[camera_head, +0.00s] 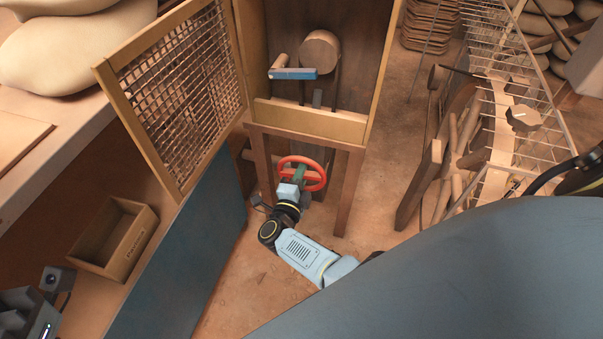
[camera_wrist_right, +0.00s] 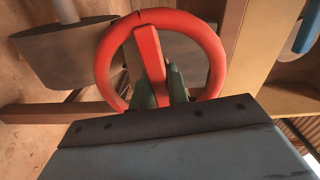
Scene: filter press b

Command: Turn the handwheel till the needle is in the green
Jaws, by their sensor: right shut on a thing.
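The red handwheel (camera_head: 317,177) sits low at the front of the wooden press frame in the head view. It also shows large in the right wrist view (camera_wrist_right: 103,65), with a red spoke running down from its top rim. My right gripper (camera_head: 299,174) is at the wheel, its green fingers on either side of the spoke in the right wrist view (camera_wrist_right: 160,92), shut on it. The gripper body hides the wheel's lower part. I cannot make out a gauge, needle or green zone. A grey part at the lower left appears to be my left gripper (camera_head: 30,315); its fingers are unclear.
An open mesh door (camera_head: 180,95) stands left of the press frame (camera_head: 310,122). A blue-ended lever (camera_head: 293,73) is above the wheel. An empty wooden box (camera_head: 140,232) lies on the left bench. A wire rack (camera_head: 520,60) stands right. Floor is clear around the arm.

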